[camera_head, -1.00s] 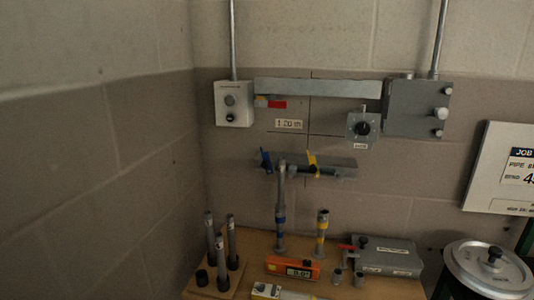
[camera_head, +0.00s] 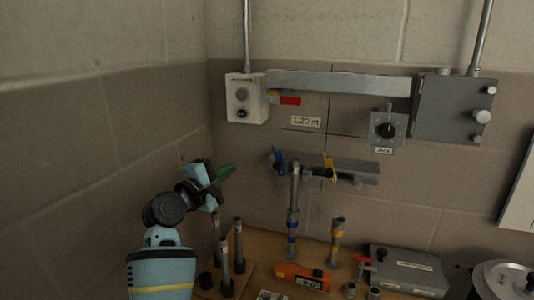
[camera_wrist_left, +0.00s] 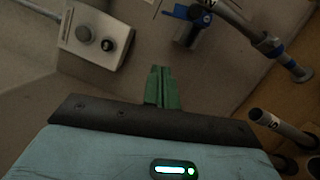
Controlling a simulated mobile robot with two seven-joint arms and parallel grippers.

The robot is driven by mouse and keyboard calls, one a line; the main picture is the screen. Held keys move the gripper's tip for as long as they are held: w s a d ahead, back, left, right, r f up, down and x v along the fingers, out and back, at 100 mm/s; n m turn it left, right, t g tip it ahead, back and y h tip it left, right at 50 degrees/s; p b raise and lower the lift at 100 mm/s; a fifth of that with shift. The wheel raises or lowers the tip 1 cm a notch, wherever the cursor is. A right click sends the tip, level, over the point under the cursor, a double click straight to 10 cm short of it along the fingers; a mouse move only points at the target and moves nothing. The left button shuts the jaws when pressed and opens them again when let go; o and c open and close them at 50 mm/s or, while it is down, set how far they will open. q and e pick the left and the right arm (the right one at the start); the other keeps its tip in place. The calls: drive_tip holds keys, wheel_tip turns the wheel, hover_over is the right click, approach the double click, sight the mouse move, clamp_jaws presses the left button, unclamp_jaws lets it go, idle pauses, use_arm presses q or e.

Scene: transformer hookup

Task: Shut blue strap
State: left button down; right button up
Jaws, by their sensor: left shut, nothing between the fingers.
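The blue strap (camera_head: 279,161) stands tilted up at the left end of a grey wall bracket (camera_head: 345,169), above the top of an upright pipe (camera_head: 294,210) with blue bands. It also shows in the left wrist view (camera_wrist_left: 183,13), near the top edge. My left gripper (camera_head: 226,171) has green fingers and is to the left of the blue strap, apart from it, at about bracket height. Its fingers (camera_wrist_left: 162,88) are shut and empty. My right gripper is not in view.
A yellow strap (camera_head: 328,166) is on the same bracket to the right. Pipes (camera_head: 239,245) stand below my left gripper. An orange level (camera_head: 301,278) lies on the table. A white control box (camera_head: 246,99) and a jack dial (camera_head: 387,131) are on the wall.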

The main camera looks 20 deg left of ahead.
sight(278, 163)
use_arm(q)
drive_tip(key=shift+w, duration=0.1)
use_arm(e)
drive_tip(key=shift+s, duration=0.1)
use_arm(q)
drive_tip(key=w+d+r, duration=0.1)
drive_tip(key=w+d, duration=0.5)
drive_tip(key=w, duration=0.3)
drive_tip(key=shift+d+r, duration=0.25)
drive_tip(key=shift+r, duration=0.05)
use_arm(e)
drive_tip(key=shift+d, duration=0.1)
use_arm(q)
drive_tip(key=shift+w, duration=0.15)
